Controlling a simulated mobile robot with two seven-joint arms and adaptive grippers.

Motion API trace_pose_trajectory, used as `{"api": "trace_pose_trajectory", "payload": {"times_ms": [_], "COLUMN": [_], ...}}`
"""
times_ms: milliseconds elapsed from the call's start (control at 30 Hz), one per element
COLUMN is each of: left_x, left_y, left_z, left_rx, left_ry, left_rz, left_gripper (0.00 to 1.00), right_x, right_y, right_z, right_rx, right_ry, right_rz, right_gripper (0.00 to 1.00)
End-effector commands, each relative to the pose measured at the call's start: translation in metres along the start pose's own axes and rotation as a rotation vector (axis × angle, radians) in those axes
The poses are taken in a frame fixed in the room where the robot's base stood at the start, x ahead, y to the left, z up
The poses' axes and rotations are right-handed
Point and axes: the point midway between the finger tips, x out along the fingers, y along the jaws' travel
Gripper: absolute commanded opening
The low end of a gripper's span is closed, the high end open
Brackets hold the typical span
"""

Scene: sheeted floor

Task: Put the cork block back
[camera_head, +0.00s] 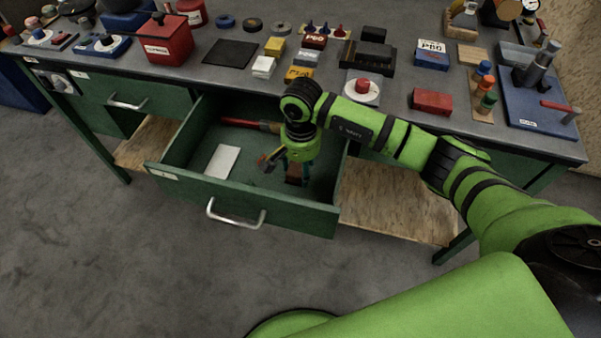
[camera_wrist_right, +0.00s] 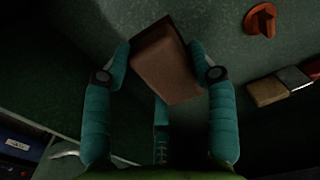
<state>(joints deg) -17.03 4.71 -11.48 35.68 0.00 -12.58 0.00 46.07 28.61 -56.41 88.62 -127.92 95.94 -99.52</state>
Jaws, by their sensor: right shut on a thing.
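The brown cork block (camera_head: 294,174) shows low in the open green drawer (camera_head: 247,203), at the tip of my right gripper (camera_head: 293,166). In the right wrist view the cork block (camera_wrist_right: 166,66) is tilted and pinched between the teal fingers of my right gripper (camera_wrist_right: 163,62). The gripper is shut on it. I cannot tell whether the block touches the drawer floor. My left gripper is not in view.
A white card (camera_head: 222,161) and a red-handled tool (camera_head: 247,125) lie in the drawer. Several tools and blocks crowd the bench top above, with a dark square mat (camera_head: 228,53) and a red box (camera_head: 431,101). The drawer's left floor is partly clear.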

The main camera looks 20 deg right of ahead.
Motion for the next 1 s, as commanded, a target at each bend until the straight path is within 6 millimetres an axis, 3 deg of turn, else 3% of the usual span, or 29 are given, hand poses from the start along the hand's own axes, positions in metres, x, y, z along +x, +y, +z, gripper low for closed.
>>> {"api": "trace_pose_trajectory", "payload": {"times_ms": [233,633,667,700,1000], "left_x": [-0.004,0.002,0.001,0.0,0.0], "left_y": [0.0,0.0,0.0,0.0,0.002], "left_z": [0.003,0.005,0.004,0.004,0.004], "left_rx": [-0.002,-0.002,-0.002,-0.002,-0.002], "left_ry": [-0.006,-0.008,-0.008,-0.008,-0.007], "left_rz": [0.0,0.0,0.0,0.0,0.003], "left_gripper": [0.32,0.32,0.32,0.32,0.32], "right_x": [0.032,0.038,0.037,0.037,0.037], "right_y": [0.0,0.0,0.0,0.0,0.0], "right_z": [0.001,0.0,0.0,0.0,0.001], "right_rx": [0.001,-0.001,-0.001,-0.001,-0.001], "right_ry": [-0.003,0.0,0.0,0.0,-0.001], "right_rz": [0.001,-0.001,0.0,0.0,0.0], "right_gripper": [0.32,0.32,0.66,0.81,0.81]}}
